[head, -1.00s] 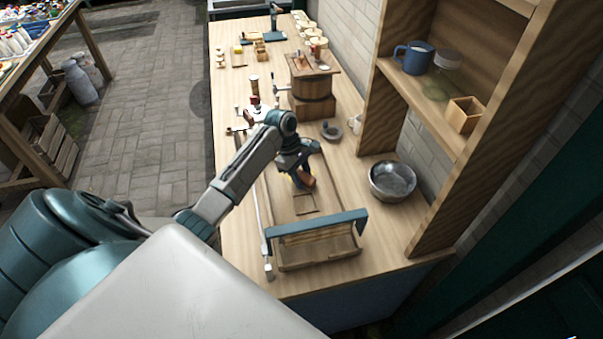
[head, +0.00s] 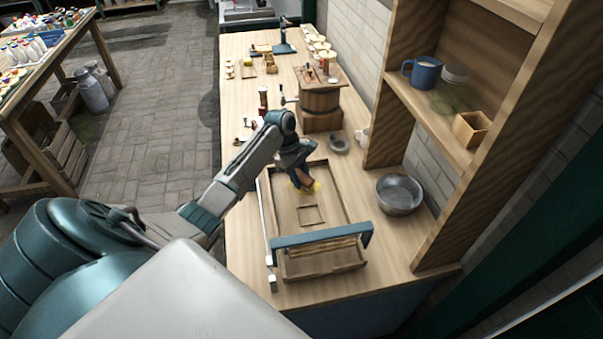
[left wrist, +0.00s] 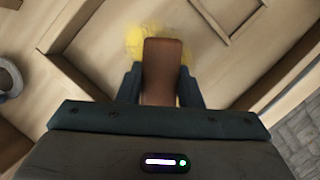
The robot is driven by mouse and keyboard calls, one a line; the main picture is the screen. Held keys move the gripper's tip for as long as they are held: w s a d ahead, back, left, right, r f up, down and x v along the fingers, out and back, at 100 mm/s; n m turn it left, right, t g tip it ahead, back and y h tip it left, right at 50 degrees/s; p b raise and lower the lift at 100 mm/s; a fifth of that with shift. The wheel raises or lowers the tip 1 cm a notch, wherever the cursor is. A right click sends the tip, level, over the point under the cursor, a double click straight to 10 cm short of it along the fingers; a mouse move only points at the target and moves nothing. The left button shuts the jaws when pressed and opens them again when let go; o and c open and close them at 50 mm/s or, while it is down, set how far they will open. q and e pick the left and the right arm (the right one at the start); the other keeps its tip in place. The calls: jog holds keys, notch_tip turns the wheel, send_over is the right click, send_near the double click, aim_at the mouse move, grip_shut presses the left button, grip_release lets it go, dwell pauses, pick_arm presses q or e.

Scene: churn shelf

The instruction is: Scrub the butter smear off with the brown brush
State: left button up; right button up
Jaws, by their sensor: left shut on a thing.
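My left gripper (head: 303,179) is over the wooden tray (head: 275,215), its fingers pointing down. It is shut on the brown brush (head: 307,183), which also shows between the fingers in the left wrist view (left wrist: 162,68). The yellow butter smear (head: 318,187) lies on the tray's floor around the brush end. In the left wrist view the smear (left wrist: 137,42) shows on both sides of the brush, which covers its middle. I cannot tell whether the bristles touch the floor. My right gripper is not in view.
A blue bar (head: 320,236) crosses the tray's near end, by a small square frame (head: 311,215). A metal bowl (head: 399,193) stands right of the tray, below the shelf (head: 430,115). A wooden churn (head: 321,103) stands behind. Some counter is bare left of the tray.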

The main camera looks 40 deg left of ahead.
aim_at(300, 199)
pick_arm(q)
jog(key=shift+w+a, duration=0.95)
jog(key=shift+a, duration=0.15)
jog(key=shift+s+a, duration=0.45)
jog(key=shift+s, duration=0.15)
jog(key=shift+s+d+f, duration=0.35)
jog(key=shift+s+d, duration=0.25)
jog(key=shift+s, duration=0.2)
jog(key=shift+s+d+f, duration=0.1)
jog(key=shift+s+d, duration=0.8)
jog(key=shift+d, duration=0.25)
jog(key=shift+s+d+f, duration=0.1)
jog(key=shift+s+d, duration=0.8)
jog(key=shift+d, duration=0.2)
jog(key=shift+s+a+f, duration=0.1)
jog(key=shift+a+f, duration=0.05)
jog(key=shift+c, duration=0.3)
jog(key=shift+s+a, duration=0.25)
jog(key=shift+s, duration=0.05)
jog(key=shift+w+a+r, duration=0.3)
jog(key=shift+a+r, duration=0.2)
jog(key=shift+a, duration=0.3)
jog(key=shift+w+a, duration=0.85)
jog(key=shift+w, duration=0.05)
jog(key=shift+w+a+r, duration=0.15)
jog(key=shift+w+a, duration=0.3)
jog(key=shift+a, duration=0.1)
jog(key=shift+w+a, duration=0.75)
jog(key=shift+a, duration=0.05)
jog(key=shift+r, duration=0.1)
